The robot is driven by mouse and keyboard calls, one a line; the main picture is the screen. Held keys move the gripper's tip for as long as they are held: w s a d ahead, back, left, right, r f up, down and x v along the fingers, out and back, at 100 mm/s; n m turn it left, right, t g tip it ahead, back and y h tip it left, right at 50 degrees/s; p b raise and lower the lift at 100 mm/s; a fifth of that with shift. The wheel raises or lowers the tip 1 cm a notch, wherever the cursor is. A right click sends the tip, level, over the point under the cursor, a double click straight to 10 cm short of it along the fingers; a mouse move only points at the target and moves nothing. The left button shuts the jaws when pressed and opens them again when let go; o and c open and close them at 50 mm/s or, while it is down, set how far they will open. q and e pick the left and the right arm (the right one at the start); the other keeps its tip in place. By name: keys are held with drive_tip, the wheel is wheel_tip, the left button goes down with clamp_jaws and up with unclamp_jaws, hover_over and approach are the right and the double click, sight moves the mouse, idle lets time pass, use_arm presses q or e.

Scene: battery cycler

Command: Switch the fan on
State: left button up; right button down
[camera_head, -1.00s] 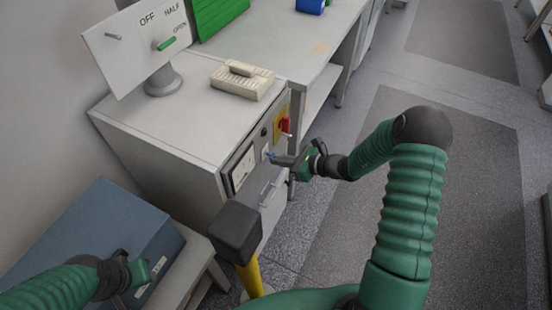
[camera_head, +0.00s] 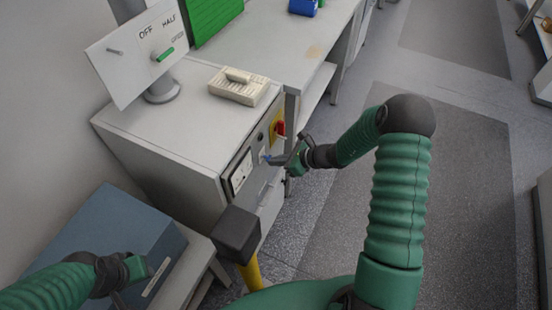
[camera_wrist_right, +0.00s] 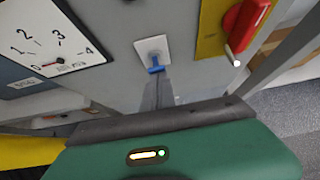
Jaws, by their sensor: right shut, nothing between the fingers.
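A small toggle switch with a blue tip on a white plate (camera_wrist_right: 151,47) sits on the grey front panel of the cabinet. In the head view its blue tip (camera_head: 265,157) is small and partly hidden by my right gripper (camera_head: 270,160). In the wrist view my right gripper (camera_wrist_right: 157,88) is shut and empty, its fingertips just below the blue tip; I cannot tell whether they touch. No fan and no readable fan label show. My left gripper (camera_head: 150,279) is at the lower left over a blue-grey box, its fingers not clear.
Right of the toggle is a red rotary knob (camera_wrist_right: 243,28) on a yellow plate. Left of it is a dial gauge (camera_wrist_right: 45,30). A beige device (camera_head: 239,86) lies on the cabinet top (camera_head: 165,125). Behind stands an OFF/HALF sign with a green lever (camera_head: 165,54). A dark block (camera_head: 237,235) on a yellow post is in front.

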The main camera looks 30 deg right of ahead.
drive_tip(key=shift+r+g+h+p, duration=0.35)
drive_tip(key=shift+g+h+p, duration=0.2)
drive_tip(key=shift+p, duration=0.65)
drive_tip(key=shift+r, duration=0.1)
drive_tip(key=shift+r+p, duration=0.6)
drive_tip(key=shift+r, duration=0.05)
drive_tip(key=shift+w, duration=0.1)
